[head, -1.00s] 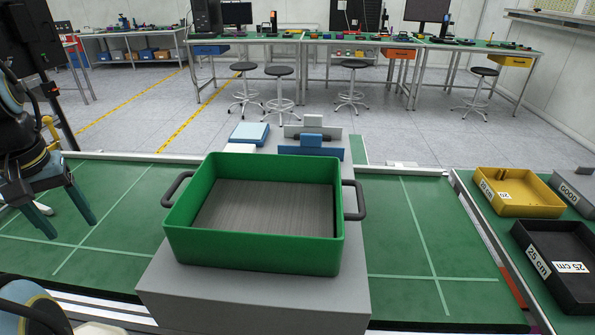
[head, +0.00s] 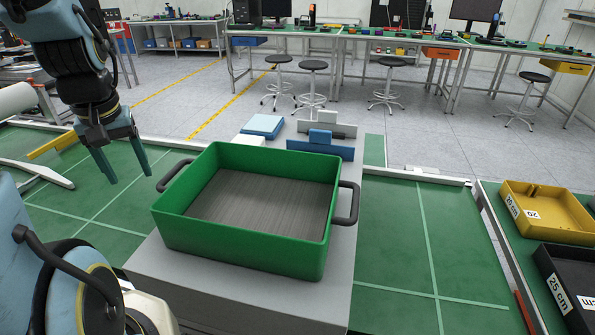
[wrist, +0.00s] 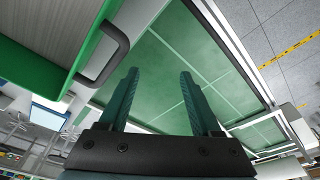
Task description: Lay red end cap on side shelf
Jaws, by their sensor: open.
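I see no red end cap that I can make out in either view, and I cannot tell which surface is the side shelf. My gripper (head: 130,178) is at the left in the head view, pointing down over the green table top, left of the green tray (head: 240,240). Its two fingers are apart and nothing shows between them. In the wrist view my gripper (wrist: 158,74) is open above the green surface, with the green tray's wall and dark handle at upper left. The tray's visible floor is grey and bare.
The tray stands on a grey block (head: 340,290). Behind it are a blue upright piece (head: 320,147) and a blue-white box (head: 262,126). At right are a yellow bin (head: 545,210) and a black bin (head: 570,280). The green table (head: 400,250) right of the tray is clear.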

